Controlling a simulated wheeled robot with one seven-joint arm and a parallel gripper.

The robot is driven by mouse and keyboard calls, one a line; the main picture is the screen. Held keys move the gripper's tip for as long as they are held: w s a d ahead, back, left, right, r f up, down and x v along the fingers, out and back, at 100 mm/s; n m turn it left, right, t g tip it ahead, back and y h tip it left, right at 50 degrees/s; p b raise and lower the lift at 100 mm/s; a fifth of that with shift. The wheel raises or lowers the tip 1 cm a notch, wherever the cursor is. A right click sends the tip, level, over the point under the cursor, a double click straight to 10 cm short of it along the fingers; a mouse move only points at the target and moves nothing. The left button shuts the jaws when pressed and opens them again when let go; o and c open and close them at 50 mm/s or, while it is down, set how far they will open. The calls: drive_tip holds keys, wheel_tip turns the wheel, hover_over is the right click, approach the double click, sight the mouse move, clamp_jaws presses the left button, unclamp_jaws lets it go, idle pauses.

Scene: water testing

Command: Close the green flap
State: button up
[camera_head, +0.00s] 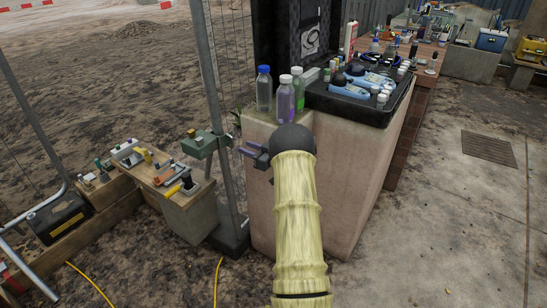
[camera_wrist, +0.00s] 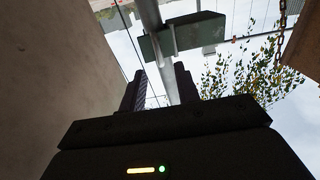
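A green box (camera_head: 201,146) is fixed to the metal fence post left of the concrete block. It also shows in the wrist view (camera_wrist: 185,36), beyond my fingers, beside the grey post. A flap cannot be clearly told apart from the box, nor whether it is open. My gripper (camera_head: 247,148) is to the right of the green box in the head view, with a gap between them. In the wrist view my gripper (camera_wrist: 160,82) has its two dark fingers apart and nothing between them. My arm hides part of the concrete block's front.
The concrete block (camera_head: 275,190) stands close beside my gripper. Capped bottles (camera_head: 264,88) and a black tray (camera_head: 350,108) of instruments stand on it. The fence post (camera_head: 208,75) rises behind. A low wooden bench (camera_head: 150,170) with tools is at left. Paving at right is clear.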

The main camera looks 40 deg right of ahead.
drive_tip(key=v, duration=1.1)
drive_tip(key=shift+p, duration=0.4)
drive_tip(key=w+a+r+m+g+h, duration=0.1)
drive_tip(key=w+a+r+m+h, duration=0.1)
drive_tip(key=w+a+r+h, duration=0.25)
drive_tip(key=s+a+m+g+h, duration=0.1)
drive_tip(key=a+m+g+h, duration=0.15)
drive_tip(key=a, duration=0.55)
drive_tip(key=s+a+f+g, duration=0.1)
drive_tip(key=s+a+g, duration=0.4)
drive_tip(key=s+a, duration=0.5)
drive_tip(key=s+a+f+g, duration=0.1)
drive_tip(key=s+a+g, duration=0.4)
drive_tip(key=s+a, duration=0.5)
drive_tip(key=s, duration=0.6)
drive_tip(key=shift+s+a+g+y, duration=0.15)
drive_tip(key=shift+a+g+y, duration=0.15)
drive_tip(key=shift+a+g, duration=0.1)
drive_tip(key=shift+n, duration=0.25)
